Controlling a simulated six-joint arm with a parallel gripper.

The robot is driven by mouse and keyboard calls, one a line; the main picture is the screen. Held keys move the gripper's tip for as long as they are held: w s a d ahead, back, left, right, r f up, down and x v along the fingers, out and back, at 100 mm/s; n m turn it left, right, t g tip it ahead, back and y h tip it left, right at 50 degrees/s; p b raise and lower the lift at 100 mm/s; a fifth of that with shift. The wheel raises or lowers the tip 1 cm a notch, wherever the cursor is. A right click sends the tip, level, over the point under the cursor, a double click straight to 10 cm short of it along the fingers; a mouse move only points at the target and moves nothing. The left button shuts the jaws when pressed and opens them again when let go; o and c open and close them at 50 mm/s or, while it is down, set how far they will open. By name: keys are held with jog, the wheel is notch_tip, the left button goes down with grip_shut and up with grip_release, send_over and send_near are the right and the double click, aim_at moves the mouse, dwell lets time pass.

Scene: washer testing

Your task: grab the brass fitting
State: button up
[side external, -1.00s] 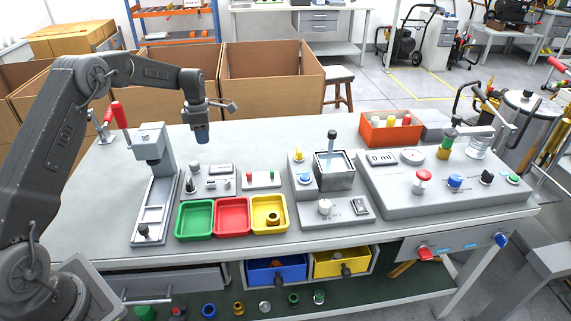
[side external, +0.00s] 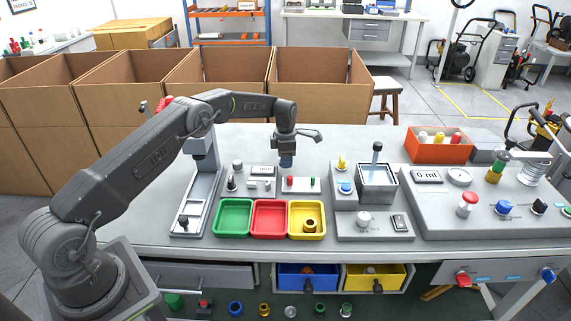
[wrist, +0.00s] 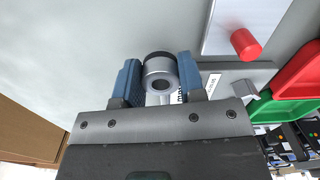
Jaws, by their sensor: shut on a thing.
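The brass fitting (side external: 309,225) sits in the yellow tray (side external: 293,233), the rightmost of three trays on the bench, in the side view. My gripper (side external: 287,162) hangs above the bench behind the trays, over the small box with red and green buttons. It is apart from the brass fitting. In the wrist view my gripper (wrist: 159,82) has its two blue fingers closed on a small grey cylindrical piece (wrist: 158,70) with a dark rim and a hole in its end. This piece is not brass coloured. The brass fitting does not show in the wrist view.
The green tray (side external: 233,233) and red tray (side external: 270,234) stand left of the yellow one. A grey press (side external: 203,170) stands further left, and a square metal tank (side external: 377,190) to the right. An orange bin (side external: 440,150) is at the back right. Open drawers hang below the bench front.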

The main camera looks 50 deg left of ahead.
jog(key=shift+f, duration=1.1)
jog(key=shift+f, duration=0.15)
jog(key=o, duration=1)
jog(key=shift+o, duration=0.2)
